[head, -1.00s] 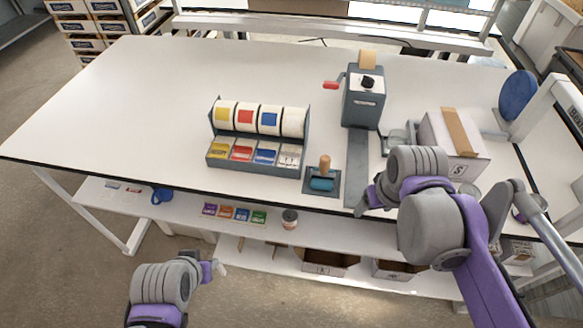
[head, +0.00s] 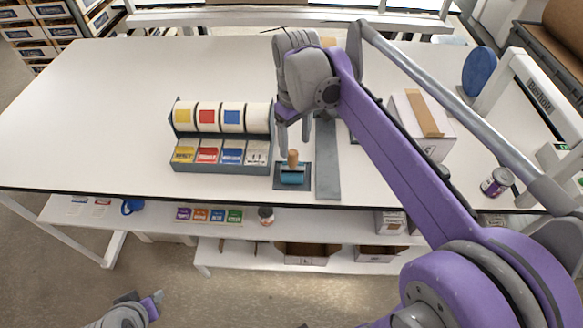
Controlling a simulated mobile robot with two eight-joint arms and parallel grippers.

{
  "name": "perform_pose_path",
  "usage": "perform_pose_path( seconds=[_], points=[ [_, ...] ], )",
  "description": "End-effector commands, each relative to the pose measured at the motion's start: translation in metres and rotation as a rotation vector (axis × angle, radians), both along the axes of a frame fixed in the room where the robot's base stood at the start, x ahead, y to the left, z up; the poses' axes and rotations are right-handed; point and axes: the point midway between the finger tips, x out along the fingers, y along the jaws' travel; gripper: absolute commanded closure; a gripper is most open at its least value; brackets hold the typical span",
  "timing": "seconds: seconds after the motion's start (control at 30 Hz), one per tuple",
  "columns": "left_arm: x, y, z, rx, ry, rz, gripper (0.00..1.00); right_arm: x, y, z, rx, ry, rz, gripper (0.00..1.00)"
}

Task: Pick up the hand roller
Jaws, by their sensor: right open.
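The hand roller (head: 292,178) stands on a small dark pad (head: 281,184) near the table's front edge. It has a teal roller body and an upright wooden handle. My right gripper (head: 293,140) is above and just behind the handle, pointing down, open and empty. It looks apart from the handle, though the exact gap is hard to judge. My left gripper (head: 155,298) is low at the bottom left, in front of the table and far from the roller. Only part of it shows, and its jaw opening is unclear.
A label dispenser (head: 222,117) with several rolls and card slots stands left of the roller. A flat grey strip (head: 328,170) lies right of it. A taped box (head: 422,125) and a purple can (head: 496,182) are further right. The table's left side is clear.

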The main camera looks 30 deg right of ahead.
Motion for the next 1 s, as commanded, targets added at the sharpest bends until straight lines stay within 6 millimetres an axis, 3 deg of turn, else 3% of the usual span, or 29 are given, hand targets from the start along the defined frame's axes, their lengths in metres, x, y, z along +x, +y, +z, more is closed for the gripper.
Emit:
perform_pose_path(
  seconds=[0.37, 0.67, 1.0],
  points=[
    [0.001, 0.000, 0.001, 0.000, -0.001, 0.000, 0.63, 0.006, 0.002, -0.048, 0.000, -0.001, -0.001, 0.29],
    [0.001, 0.000, 0.001, 0.000, -0.001, 0.000, 0.63, 0.006, 0.002, -0.052, 0.000, -0.001, 0.000, 0.29],
    [0.001, 0.000, 0.001, 0.000, -0.001, 0.000, 0.63, 0.006, 0.002, -0.052, 0.000, -0.001, 0.000, 0.91]
  ],
)
